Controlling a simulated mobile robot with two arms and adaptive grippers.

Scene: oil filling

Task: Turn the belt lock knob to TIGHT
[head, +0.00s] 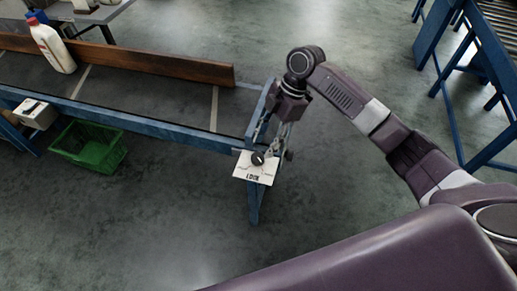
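The belt lock knob (258,158) is a small dark round piece on a white plate (254,171) at the right end of the conveyor. The plate carries dark lettering that looks like "LOCK"; its finer markings are too small to read. My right gripper (273,149) points down from above at the knob, its metal fingers just above and beside it. I cannot tell whether they touch the knob or how far apart they are. My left gripper is not in view.
The conveyor (150,118) with a dark belt and blue frame runs to the left. A wooden board (150,66) and a white bottle (52,47) are on it. A green crate (90,146) is below it. Another blue-framed conveyor (478,75) stands at right. Open floor lies in front.

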